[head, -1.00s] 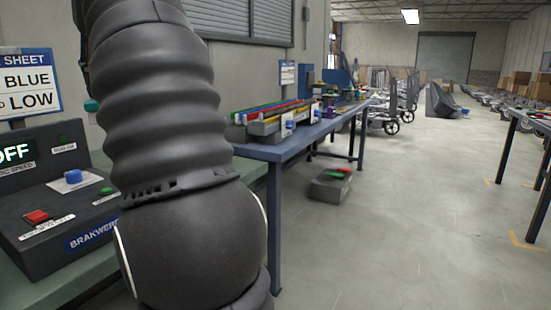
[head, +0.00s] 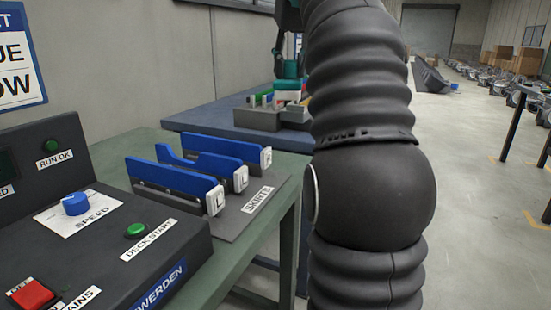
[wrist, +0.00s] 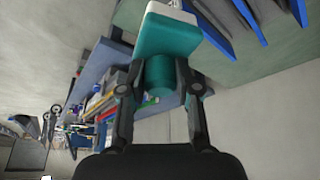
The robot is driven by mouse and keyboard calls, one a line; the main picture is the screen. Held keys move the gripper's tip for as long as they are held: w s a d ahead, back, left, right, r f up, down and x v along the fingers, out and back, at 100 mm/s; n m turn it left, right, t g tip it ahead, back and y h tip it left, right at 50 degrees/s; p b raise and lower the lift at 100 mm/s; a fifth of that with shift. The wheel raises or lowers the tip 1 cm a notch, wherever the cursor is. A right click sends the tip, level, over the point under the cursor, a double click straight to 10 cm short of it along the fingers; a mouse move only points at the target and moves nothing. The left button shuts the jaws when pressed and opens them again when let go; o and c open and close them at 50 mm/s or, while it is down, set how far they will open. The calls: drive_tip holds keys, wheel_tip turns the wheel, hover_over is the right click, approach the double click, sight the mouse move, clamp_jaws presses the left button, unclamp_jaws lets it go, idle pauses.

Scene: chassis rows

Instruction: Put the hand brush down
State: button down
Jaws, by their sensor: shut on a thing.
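The hand brush (wrist: 165,42) has a teal body with a round teal handle and a pale, whitish bristle block. In the wrist view my gripper (wrist: 158,84) is shut around the handle, one dark finger on each side. In the head view the brush (head: 289,85) hangs at the end of my arm, small and partly hidden by the arm. My gripper (head: 281,55) is above it there. The brush appears in front of or over the blue table (head: 205,122); I cannot tell whether it touches anything.
A green bench (head: 130,150) carries a dark control box (head: 110,265) with buttons and a speed knob. A grey rack (head: 245,212) marked SKIRT holds upright blue plates (head: 170,180). A grey block (head: 258,117) with coloured parts lies near the brush. Open floor lies to the right.

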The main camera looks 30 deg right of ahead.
drive_tip(key=w+d+f, duration=0.8)
drive_tip(key=d+f, duration=0.2)
drive_tip(key=f, duration=0.1)
drive_tip(key=shift+n, duration=0.3)
drive_tip(key=shift+w+a+f+b, duration=0.65)
drive_tip(key=shift+w+a+f, duration=0.45)
drive_tip(key=shift+w+f, duration=0.55)
drive_tip(key=shift+w+a+f+b, duration=0.65)
drive_tip(key=shift+w+a+f, duration=0.6)
drive_tip(key=shift+f, duration=0.65)
drive_tip(key=shift+w+a+f+b, duration=0.65)
drive_tip(key=shift+w+a+f, duration=0.25)
drive_tip(key=shift+w+f, duration=0.85)
drive_tip(key=shift+f, duration=0.15)
drive_tip(key=c, duration=0.8)
unclamp_jaws()
